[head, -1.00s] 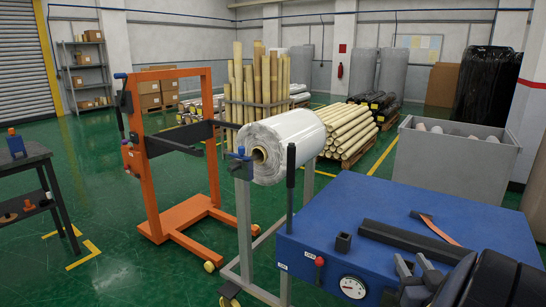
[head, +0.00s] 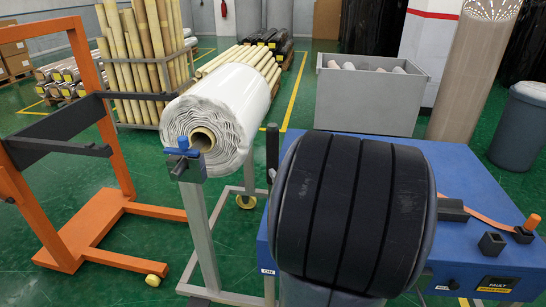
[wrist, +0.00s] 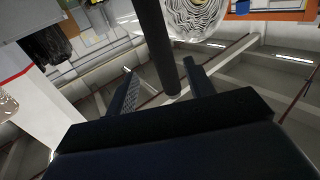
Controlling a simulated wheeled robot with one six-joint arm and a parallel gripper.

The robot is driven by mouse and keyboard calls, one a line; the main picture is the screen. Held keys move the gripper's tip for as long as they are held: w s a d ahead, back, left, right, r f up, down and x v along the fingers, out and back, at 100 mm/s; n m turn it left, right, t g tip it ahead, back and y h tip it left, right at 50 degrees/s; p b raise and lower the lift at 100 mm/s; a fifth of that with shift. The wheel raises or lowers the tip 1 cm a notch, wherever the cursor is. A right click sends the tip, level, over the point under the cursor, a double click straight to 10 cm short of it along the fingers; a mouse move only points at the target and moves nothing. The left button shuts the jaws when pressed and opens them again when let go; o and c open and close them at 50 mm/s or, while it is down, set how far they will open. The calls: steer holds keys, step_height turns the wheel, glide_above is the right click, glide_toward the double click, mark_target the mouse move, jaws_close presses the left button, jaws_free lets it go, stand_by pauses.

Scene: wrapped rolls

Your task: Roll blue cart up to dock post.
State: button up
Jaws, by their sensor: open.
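A large blue box-shaped unit (head: 462,190) stands at the right in the head view; I see no wheels on it and cannot tell if it is the blue cart. A black upright bar (head: 272,150) stands at its left edge. I cannot pick out the dock post with certainty. My gripper (wrist: 160,90) is open in the wrist view. A dark bar (wrist: 158,45), probably the same upright, shows between its two fingers in the picture; I cannot tell if it is within their reach. In the head view my dark arm hides the fingers and part of the blue unit.
A white wrapped roll (head: 228,112) rests on a grey wheeled stand (head: 205,240) with a blue clamp. An orange wheeled frame (head: 120,160) stands left. A grey bin (head: 365,98), a brown column-like roll (head: 475,75) and a grey barrel (head: 520,125) are behind. Green floor between frame and stand is clear.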

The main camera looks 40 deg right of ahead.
mark_target(272, 156)
steer(key=x, duration=0.8)
steer(key=shift+w, duration=0.4)
steer(key=shift+c, duration=0.5)
jaws_close()
